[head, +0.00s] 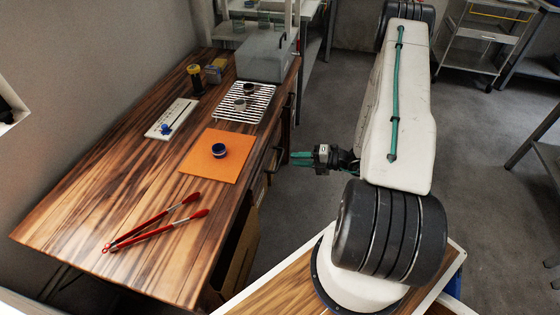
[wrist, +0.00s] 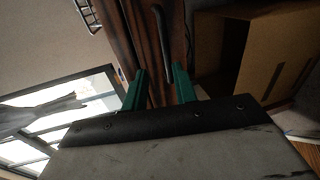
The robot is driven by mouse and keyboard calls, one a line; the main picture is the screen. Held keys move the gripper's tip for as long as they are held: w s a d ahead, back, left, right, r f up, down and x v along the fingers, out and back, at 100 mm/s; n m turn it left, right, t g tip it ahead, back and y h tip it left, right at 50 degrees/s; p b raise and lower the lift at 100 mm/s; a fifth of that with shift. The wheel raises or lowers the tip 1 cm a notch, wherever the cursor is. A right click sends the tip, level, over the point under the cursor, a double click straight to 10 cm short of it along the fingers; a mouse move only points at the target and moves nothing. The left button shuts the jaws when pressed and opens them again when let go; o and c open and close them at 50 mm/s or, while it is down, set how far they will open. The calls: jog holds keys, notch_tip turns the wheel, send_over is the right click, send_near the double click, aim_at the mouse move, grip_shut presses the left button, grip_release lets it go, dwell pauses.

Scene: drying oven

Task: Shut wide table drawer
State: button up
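The wooden table (head: 110,185) stands at the left in the head view. A dark bar handle (head: 276,159) shows on its right side, below the tabletop edge. In the wrist view a dark wooden front (wrist: 136,22) carries a black bar handle (wrist: 162,42). I cannot tell how far the wide drawer stands out, as the tabletop hides most of it. My gripper (head: 292,158) is just right of the handle, level with it in the picture. In the wrist view its green fingers (wrist: 159,85) are apart, with the handle beyond and between them; contact is not visible.
A brown box-like shape (head: 240,250) sits under the table's near right edge and also shows in the wrist view (wrist: 265,50). Red tongs (head: 155,222), an orange mat (head: 200,165), a wire rack (head: 232,106) and a grey oven (head: 264,55) are on the tabletop.

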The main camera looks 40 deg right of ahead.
aim_at(280, 159)
jog(key=shift+m, duration=0.4)
jog(key=x, duration=0.3)
jog(key=f+x, duration=0.1)
jog(key=x, duration=0.3)
jog(key=shift+w+f, duration=0.15)
jog(key=shift+w, duration=0.05)
grip_shut()
